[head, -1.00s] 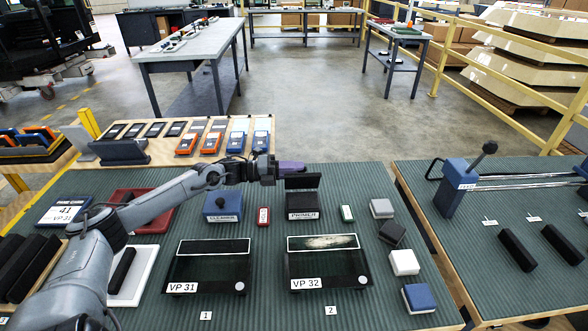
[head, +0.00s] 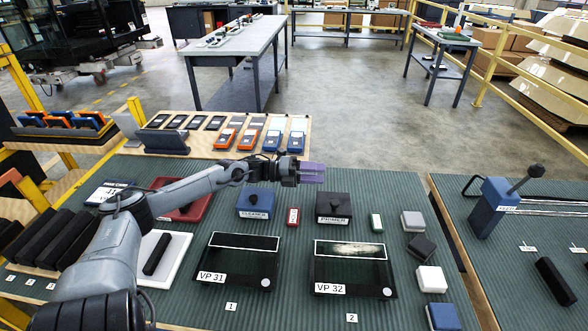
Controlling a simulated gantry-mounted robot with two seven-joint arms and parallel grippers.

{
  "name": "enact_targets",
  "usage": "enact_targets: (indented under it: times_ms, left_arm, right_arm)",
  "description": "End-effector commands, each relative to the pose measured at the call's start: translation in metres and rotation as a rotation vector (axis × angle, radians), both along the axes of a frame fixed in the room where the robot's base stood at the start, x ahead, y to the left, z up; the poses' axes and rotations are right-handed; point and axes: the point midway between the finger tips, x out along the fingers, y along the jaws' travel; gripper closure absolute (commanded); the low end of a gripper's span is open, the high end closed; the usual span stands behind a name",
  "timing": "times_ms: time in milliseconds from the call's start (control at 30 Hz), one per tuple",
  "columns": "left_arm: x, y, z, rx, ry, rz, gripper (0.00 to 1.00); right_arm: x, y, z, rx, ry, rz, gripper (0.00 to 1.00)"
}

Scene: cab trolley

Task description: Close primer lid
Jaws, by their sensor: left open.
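The dark primer box (head: 333,215) stands on the green ribbed table mat, with a white "PRIMER" label on its front. Its black lid (head: 334,198) lies flat over the box, with a small knob on top. My left gripper (head: 318,173), with purple fingers, is open and empty just behind and above the lid, a little to the left of the knob. My right gripper is not in view.
Two dark panels, VP 31 (head: 235,266) and VP 32 (head: 352,276), lie in front. Several small blocks line the right side of the mat.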

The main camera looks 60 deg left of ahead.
Motion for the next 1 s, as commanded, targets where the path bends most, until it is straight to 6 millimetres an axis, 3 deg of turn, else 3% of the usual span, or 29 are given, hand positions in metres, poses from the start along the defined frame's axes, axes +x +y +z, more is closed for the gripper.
enact_targets:
  times_ms: [200,500,1000]
  left_arm:
    - [-0.028,0.017,0.002,-0.001,0.004,0.001,0.47]
    - [-0.055,0.034,0.002,-0.001,0.001,0.000,0.47]
    - [-0.059,0.037,0.001,0.000,-0.001,0.000,0.47]
  right_arm:
    - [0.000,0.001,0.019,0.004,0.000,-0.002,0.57]
    - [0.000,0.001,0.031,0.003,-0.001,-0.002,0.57]
    - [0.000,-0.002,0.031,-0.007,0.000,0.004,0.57]
